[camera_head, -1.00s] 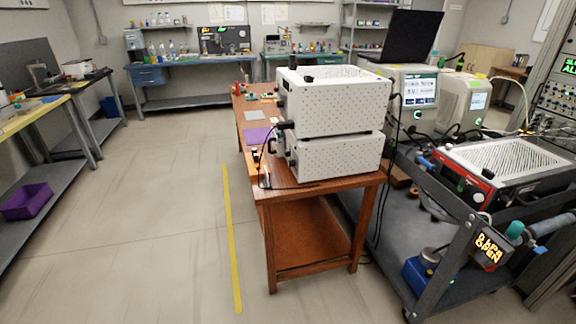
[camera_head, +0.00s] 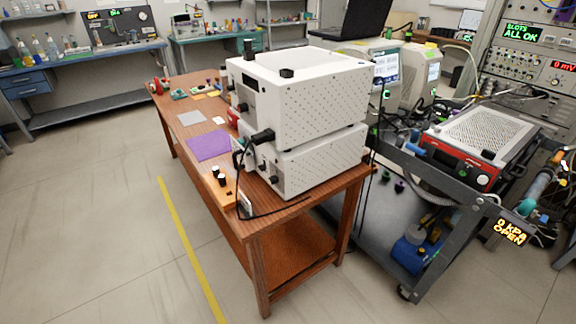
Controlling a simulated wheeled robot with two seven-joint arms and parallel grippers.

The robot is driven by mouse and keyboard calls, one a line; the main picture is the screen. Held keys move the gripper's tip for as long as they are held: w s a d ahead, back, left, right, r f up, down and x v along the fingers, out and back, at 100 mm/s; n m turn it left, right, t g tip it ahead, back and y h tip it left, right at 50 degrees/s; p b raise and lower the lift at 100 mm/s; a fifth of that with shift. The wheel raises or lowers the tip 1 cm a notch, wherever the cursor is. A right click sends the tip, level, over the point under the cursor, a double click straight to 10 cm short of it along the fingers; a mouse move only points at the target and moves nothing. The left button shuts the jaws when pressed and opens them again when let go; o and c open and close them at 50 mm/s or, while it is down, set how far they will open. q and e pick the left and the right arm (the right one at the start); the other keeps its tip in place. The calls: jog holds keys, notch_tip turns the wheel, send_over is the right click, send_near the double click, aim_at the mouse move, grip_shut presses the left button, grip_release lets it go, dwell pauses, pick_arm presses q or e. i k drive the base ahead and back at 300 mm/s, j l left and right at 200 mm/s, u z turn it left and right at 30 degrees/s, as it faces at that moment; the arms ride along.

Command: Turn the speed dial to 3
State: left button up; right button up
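Two white perforated instrument boxes are stacked on a wooden table; the upper box (camera_head: 300,100) rests on the lower box (camera_head: 310,160). Their narrow front faces turn to the left and carry black knobs and fittings, such as a black knob (camera_head: 243,107) on the upper box. A black fitting (camera_head: 263,137) with a cable sticks out near the seam. I cannot tell which knob is the speed dial, and no numbers are readable. Neither of my grippers is in view.
The wooden table (camera_head: 290,222) also holds a purple mat (camera_head: 209,146), a grey sheet (camera_head: 191,118) and an orange block (camera_head: 222,190) with black knobs. A grey cart (camera_head: 452,240) stands close on the right. The floor left of the yellow line (camera_head: 190,250) is clear.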

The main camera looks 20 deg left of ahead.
aim_at(272, 180)
jog(key=i+j+z, duration=0.1)
jog(key=j+z, duration=0.25)
jog(key=j, duration=0.2)
jog(key=j+z, duration=0.4)
jog(key=j, duration=0.15)
jog(key=k+j+z, duration=0.1)
jog(key=j+z, duration=0.25)
jog(key=j, duration=0.25)
jog(key=k+j+z, duration=0.15)
jog(key=j+z, duration=0.25)
jog(key=j, duration=0.15)
jog(key=k+j+z, duration=0.2)
jog(key=j+z, duration=0.15)
jog(key=j, duration=0.15)
jog(key=k+j+z, duration=0.25)
jog(key=j+z, duration=0.15)
jog(key=k+j+z, duration=0.75)
jog(key=i+l, duration=0.05)
jog(key=l, duration=0.05)
